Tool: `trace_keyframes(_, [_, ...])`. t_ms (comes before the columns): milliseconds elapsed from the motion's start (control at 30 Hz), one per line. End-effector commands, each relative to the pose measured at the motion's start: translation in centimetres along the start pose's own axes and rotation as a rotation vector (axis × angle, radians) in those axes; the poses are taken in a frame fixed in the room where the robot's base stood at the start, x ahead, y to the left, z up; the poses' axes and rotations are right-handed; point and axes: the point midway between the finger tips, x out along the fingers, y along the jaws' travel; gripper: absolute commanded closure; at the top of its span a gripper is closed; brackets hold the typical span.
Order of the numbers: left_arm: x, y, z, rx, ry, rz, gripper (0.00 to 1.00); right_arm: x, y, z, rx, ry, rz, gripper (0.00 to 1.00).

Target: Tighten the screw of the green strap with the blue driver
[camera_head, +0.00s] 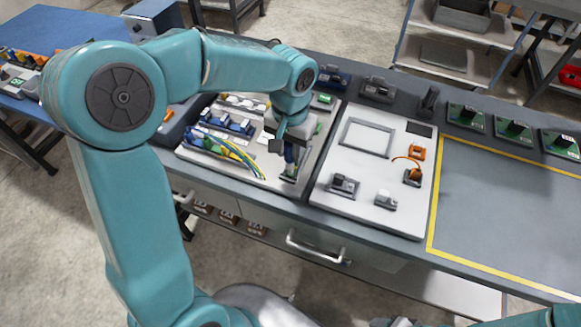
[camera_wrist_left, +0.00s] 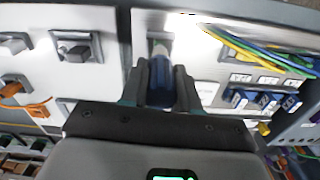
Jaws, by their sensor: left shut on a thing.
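My left gripper (camera_head: 289,146) is shut on the blue driver and points down over the right part of the left panel (camera_head: 218,164). The driver's blue handle (camera_wrist_left: 160,80) stands between the two dark fingers in the left wrist view. Its tip is hidden in both views. In the head view, a small dark block with a pale top (camera_head: 289,178) sits right below the gripper; whether the driver touches it cannot be told. The green strap and its screw cannot be made out clearly. My right arm shows only at the lower right edge; its jaws do not show.
Yellow, green and blue wires (camera_head: 238,156) and blue connectors (camera_head: 212,122) lie left of the gripper. A white panel (camera_head: 352,192) with an orange part (camera_head: 412,176) stands to the right. A yellow-edged grey area (camera_head: 500,215) is clear. Several green boards (camera_head: 513,129) line the back.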

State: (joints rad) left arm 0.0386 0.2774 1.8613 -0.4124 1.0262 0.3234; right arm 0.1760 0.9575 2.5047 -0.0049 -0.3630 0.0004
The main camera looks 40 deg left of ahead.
Motion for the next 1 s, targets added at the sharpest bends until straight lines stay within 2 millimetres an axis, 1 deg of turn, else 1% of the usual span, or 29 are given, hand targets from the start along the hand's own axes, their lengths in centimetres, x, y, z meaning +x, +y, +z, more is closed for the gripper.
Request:
trace_keyframes(33, [-0.5, 0.0, 0.0, 0.0, 0.001, 0.0, 1.0, -0.4, -0.1, 0.0, 0.0, 0.0, 0.0, 0.46])
trace_keyframes(67, [-0.5, 0.0, 0.0, 0.0, 0.001, 0.0, 1.0, -0.4, -0.1, 0.0, 0.0, 0.0, 0.0, 0.46])
trace_keyframes(367, [-0.3, 0.0, 0.0, -0.022, 0.001, 0.0, 1.0, -0.1, 0.0, 0.0, 0.0, 0.0, 0.0, 0.46])
trace_keyframes(467, [-0.1, 0.0, 0.0, -0.155, 0.001, 0.0, 1.0, 0.6, 0.2, 0.0, 0.0, 0.0, 0.0, 0.46])
trace_keyframes(800, [0.0, 0.0, 0.0, -0.81, 0.0, -0.001, 1.0, 2.4, 0.9, -0.1, 0.0, 0.0, 0.0, 0.46])
trace_keyframes(900, [-0.1, 0.0, 0.0, -0.959, 0.0, -0.001, 1.0, 2.7, 1.0, -0.1, 0.0, 0.0, 0.0, 0.46])
trace_keyframes(1000, [-0.2, 0.0, 0.0, -1.037, 0.0, -0.001, 1.0, 2.8, 1.0, -0.1, 0.0, 0.0, 0.0, 0.46])
